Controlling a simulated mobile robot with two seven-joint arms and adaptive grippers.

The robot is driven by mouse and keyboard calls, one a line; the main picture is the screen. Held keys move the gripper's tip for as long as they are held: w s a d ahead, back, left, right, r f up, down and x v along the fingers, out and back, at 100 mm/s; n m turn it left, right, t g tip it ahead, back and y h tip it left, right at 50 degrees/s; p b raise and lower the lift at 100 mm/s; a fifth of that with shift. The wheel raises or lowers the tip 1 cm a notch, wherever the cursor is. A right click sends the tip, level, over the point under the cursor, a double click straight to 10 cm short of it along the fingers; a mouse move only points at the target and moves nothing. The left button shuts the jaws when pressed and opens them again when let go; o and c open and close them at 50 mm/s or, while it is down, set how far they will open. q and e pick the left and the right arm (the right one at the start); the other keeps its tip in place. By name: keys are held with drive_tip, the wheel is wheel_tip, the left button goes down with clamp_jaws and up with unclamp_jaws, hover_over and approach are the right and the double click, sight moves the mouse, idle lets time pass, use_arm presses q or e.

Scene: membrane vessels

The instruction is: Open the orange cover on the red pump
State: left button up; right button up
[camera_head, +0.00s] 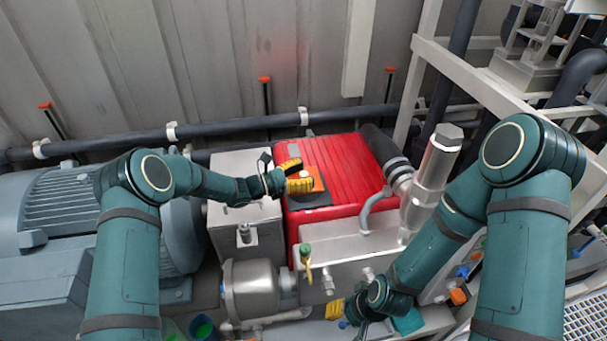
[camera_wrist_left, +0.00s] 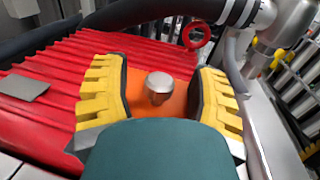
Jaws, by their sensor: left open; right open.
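The red pump (camera_head: 350,160) has a ribbed top and stands at the middle of the head view; its ribs also show in the left wrist view (camera_wrist_left: 50,110). The orange cover (camera_head: 319,180) lies flat on its top, looking shut, on a dark patch. In the left wrist view the orange cover (camera_wrist_left: 178,104) carries a round metal knob (camera_wrist_left: 159,85). My left gripper (camera_head: 296,176) is open over the cover, its yellow fingers (camera_wrist_left: 160,92) on either side of the knob, apart from it. My right gripper (camera_head: 343,318) is open and low, below the pump's front; it is partly hidden.
A grey motor (camera_head: 60,215) stands at the left, and a steel box (camera_head: 243,165) beside the pump. A steel pipe (camera_head: 432,170) rises at the pump's right. A red ring (camera_wrist_left: 196,35) stands up behind the cover. Space above the pump is clear.

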use_arm(q)
clamp_jaws()
